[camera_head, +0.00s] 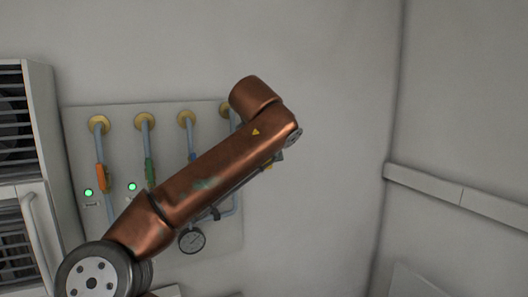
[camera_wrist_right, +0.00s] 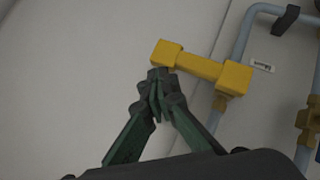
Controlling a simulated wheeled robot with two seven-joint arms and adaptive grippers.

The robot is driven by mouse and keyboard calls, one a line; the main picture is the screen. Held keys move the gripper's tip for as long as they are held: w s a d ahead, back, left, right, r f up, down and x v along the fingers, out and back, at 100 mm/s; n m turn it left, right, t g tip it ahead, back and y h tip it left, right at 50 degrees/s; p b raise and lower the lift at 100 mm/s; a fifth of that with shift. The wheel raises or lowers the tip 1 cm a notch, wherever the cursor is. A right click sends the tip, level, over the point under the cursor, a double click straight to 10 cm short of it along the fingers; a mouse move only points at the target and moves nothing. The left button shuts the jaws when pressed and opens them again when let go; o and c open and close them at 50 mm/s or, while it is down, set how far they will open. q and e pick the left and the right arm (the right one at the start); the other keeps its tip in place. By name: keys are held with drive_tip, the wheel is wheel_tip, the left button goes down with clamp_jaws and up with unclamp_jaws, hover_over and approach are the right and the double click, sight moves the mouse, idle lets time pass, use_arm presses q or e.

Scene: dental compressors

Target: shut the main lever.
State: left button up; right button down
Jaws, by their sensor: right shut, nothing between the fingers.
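The main lever (camera_wrist_right: 200,66) is a yellow bar with block ends in the right wrist view. Its right end sits on a grey-blue pipe, next to a small label that seems to read "Main". The lever lies across the pipe's line, its free end out to the left. My right gripper (camera_wrist_right: 158,76) is shut and empty, its dark green fingertips right at the free end; I cannot tell whether they touch it. My left gripper is in neither view.
In the head view a wall panel (camera_head: 77,118) carries several pipes with an orange lever (camera_head: 101,178), a green lever (camera_head: 150,172), green lights and a pressure gauge (camera_head: 192,241). A cabinet with grilles (camera_head: 40,125) stands at left. Bare wall lies to the right.

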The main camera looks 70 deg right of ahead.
idle(0.3)
drive_tip(key=s+a+r+p, duration=0.1)
drive_tip(key=s+a+r, duration=0.1)
drive_tip(key=r, duration=0.3)
drive_tip(key=s+a+r+p, duration=0.1)
drive_tip(key=s+a+r, duration=0.1)
drive_tip(key=r, duration=0.4)
drive_tip(key=shift+s+a, duration=0.3)
drive_tip(key=shift+s, duration=0.4)
drive_tip(key=shift+w, duration=0.15)
